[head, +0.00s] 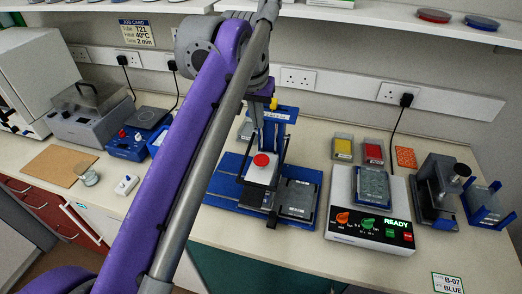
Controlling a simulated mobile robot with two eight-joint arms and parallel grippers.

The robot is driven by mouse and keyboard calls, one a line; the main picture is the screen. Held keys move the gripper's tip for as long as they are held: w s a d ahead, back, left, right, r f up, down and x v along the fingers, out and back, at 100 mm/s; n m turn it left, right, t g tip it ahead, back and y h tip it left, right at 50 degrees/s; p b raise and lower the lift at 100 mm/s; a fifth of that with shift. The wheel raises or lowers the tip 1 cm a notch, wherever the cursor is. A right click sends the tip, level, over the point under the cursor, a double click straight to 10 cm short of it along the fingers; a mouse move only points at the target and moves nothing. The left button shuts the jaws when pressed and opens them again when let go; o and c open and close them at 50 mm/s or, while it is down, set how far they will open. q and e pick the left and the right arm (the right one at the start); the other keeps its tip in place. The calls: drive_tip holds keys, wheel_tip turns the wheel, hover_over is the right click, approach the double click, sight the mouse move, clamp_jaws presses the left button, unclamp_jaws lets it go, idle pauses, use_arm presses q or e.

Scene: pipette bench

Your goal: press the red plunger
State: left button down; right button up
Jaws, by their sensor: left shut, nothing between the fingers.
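The red plunger (262,160) is a round red cap on top of a pale block, held in a blue stand (281,112) near the middle of the bench. My left gripper (258,122) is shut and empty. It points down from my purple arm and shows just above the red plunger in the picture, with a gap between them in the image. I cannot tell its exact depth against the stand. My right gripper is not in view.
A dark grey plate (297,197) sits on the blue base beside the plunger. To the right stands a white device (371,235) with orange and green knobs and a READY display. Blue and grey equipment (127,145) stands at left. My arm hides part of the bench.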

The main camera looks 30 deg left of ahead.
use_arm(q)
approach(262, 158)
drive_tip(key=x, duration=0.5)
drive_tip(key=shift+w+f+b, duration=0.1)
drive_tip(key=shift+w+b, duration=0.2)
drive_tip(key=shift+w, duration=0.05)
drive_tip(key=shift+f, duration=0.65)
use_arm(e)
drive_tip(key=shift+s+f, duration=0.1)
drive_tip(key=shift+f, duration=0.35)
